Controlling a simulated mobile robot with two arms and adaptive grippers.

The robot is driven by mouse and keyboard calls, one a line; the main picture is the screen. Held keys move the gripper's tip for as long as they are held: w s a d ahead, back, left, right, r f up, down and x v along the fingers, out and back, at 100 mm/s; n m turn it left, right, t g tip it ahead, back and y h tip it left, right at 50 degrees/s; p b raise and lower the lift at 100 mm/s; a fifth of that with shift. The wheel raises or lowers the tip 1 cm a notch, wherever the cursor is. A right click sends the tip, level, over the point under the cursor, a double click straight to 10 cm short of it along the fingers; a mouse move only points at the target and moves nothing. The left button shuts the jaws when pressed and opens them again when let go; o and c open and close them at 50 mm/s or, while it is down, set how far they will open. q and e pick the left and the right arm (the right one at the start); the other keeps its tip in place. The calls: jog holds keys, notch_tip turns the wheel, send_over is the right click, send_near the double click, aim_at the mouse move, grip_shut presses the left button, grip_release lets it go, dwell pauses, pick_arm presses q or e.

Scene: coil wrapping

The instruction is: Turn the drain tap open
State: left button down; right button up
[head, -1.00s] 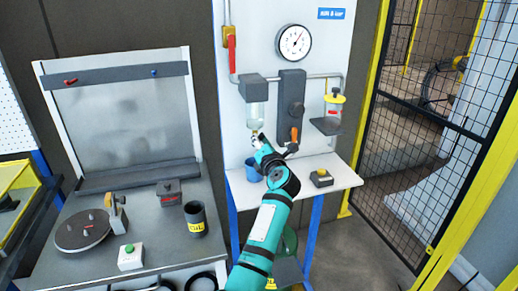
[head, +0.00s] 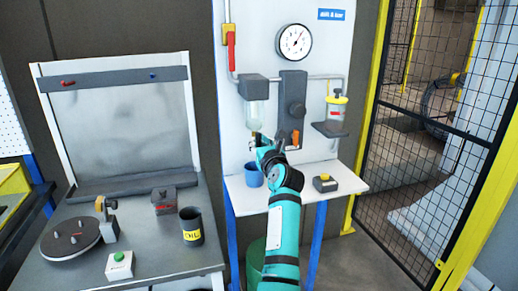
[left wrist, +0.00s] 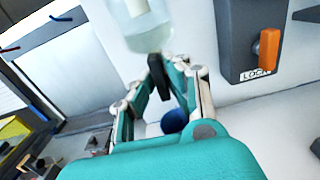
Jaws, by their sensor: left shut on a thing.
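A clear filter bowl (head: 256,113) hangs under a grey head on the white panel; the bowl also shows at the top of the left wrist view (left wrist: 146,28). The drain tap (head: 252,144) is at the bowl's underside, small and mostly hidden by my gripper. My left gripper (head: 260,142) is just below the bowl, its fingers close together and shut on the tap. In the left wrist view the fingertips (left wrist: 158,72) meet just under the bowl. How far the tap is turned cannot be seen. My right gripper is not in view.
A blue cup (head: 252,176) stands on the white shelf (head: 348,180) below the bowl. Right of the bowl are a grey lockable unit with an orange handle (head: 295,138) and a yellow-capped container (head: 337,108). A gauge (head: 294,42) is above. A workbench stands left.

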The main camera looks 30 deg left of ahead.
pick_arm(q)
jog(key=shift+f+n, duration=0.15)
jog(key=shift+n, duration=0.15)
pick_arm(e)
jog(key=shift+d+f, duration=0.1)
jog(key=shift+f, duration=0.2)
pick_arm(q)
jog(key=c, duration=1.6)
grip_release()
jog(key=shift+c, duration=0.2)
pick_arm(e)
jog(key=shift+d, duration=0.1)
